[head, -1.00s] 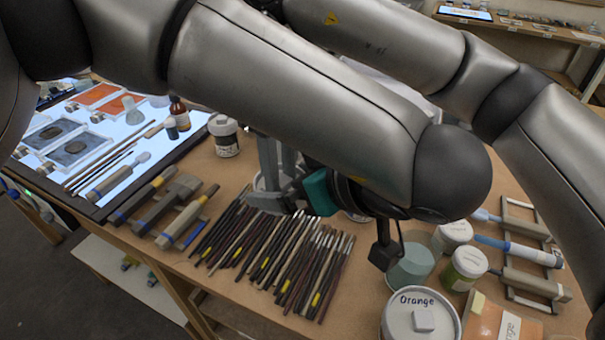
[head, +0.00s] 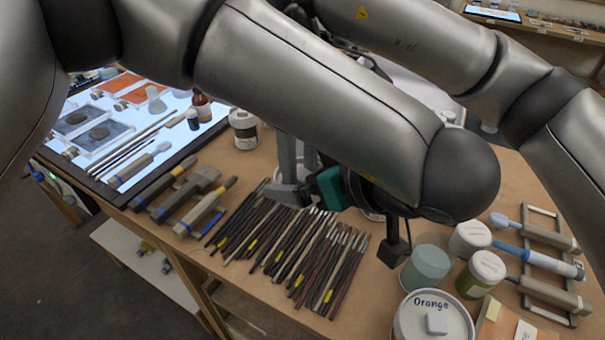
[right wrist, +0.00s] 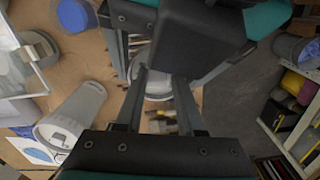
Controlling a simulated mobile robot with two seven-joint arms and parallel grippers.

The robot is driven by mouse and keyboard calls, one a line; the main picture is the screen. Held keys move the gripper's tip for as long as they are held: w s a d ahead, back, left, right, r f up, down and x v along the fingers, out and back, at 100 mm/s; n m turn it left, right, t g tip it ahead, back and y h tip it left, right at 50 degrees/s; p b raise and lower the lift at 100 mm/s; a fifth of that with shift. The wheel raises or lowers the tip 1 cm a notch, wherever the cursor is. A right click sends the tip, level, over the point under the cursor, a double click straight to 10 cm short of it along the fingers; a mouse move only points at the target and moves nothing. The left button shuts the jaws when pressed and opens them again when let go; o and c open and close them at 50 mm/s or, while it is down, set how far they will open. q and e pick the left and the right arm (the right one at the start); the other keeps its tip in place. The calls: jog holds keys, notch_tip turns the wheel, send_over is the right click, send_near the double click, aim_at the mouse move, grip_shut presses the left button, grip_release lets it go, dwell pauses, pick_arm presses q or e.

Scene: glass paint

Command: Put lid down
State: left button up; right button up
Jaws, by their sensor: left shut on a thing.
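My left gripper (head: 287,184) shows in the head view just behind the row of brushes, its teal body below my left arm. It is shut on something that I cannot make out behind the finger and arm. No lid shows clearly in it. In the right wrist view the dark and teal body of a gripper fills the top. My right gripper (right wrist: 161,72) points up from the bottom of that view, with a pale round container (right wrist: 158,86) between or just beyond its fingertips. Whether the fingers press on it cannot be told. My arm hides most of this in the head view.
Several brushes (head: 290,255) lie in front of the left gripper. A white jar (head: 243,130) stands behind, beside the light panel. A lidded jar marked Orange (head: 433,322), a pale green jar (head: 427,268) and other lidded jars stand at the right. Some bare table lies between brushes and jars.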

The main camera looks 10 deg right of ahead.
jog(key=o, duration=0.5)
jog(key=shift+a, duration=0.1)
